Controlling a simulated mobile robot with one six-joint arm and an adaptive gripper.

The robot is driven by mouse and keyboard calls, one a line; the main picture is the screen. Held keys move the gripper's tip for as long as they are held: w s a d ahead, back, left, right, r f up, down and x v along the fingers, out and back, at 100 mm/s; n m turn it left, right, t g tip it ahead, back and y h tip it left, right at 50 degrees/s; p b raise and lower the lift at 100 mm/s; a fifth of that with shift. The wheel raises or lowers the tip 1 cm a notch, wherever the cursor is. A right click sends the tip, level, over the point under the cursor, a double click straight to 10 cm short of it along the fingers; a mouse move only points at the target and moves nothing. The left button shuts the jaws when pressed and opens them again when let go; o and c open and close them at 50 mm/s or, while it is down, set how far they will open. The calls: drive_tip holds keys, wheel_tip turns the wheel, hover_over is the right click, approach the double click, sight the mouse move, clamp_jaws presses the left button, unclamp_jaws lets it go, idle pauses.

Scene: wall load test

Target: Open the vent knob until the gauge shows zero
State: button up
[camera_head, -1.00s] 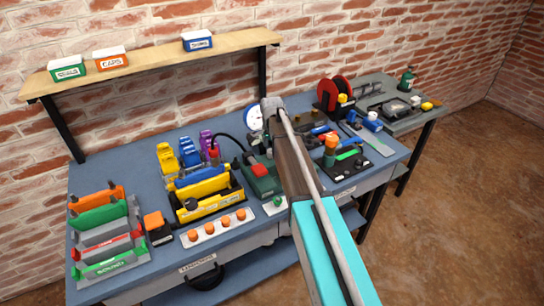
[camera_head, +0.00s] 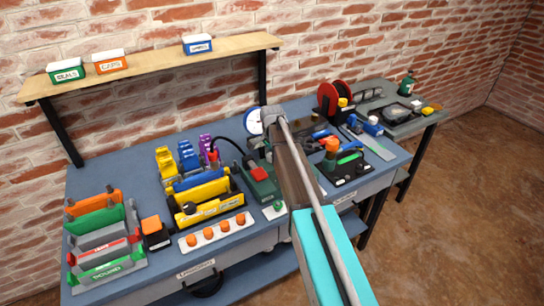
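The gauge (camera_head: 253,121), a round white dial with a blue rim, stands at the back of the bench, left of my arm's far end. Its face is partly covered by my arm, and the needle is too small to read. A green block with a red top (camera_head: 258,174) sits in front of it, with a black hose looping left. A small green knob (camera_head: 278,206) on a white plate lies nearer the front. I cannot tell which part is the vent knob. My gripper is hidden behind my arm, which reaches across the bench's middle.
Yellow and blue holders (camera_head: 207,197), a white strip with orange knobs (camera_head: 217,231) and stacked coloured bins (camera_head: 101,241) fill the left. A red reel (camera_head: 333,97) and a black tool plate (camera_head: 346,165) are on the right. A wooden shelf (camera_head: 150,62) hangs above.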

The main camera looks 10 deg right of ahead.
drive_tip(key=c, duration=0.4)
drive_tip(key=shift+c, duration=0.2)
drive_tip(key=shift+n, duration=0.5)
drive_tip(key=n, duration=0.3)
drive_tip(key=shift+n, duration=0.3)
drive_tip(key=n, duration=0.4)
drive_tip(key=shift+w+n, duration=0.1)
drive_tip(key=shift+n, duration=0.2)
drive_tip(key=n, duration=0.4)
drive_tip(key=shift+n, duration=2.1)
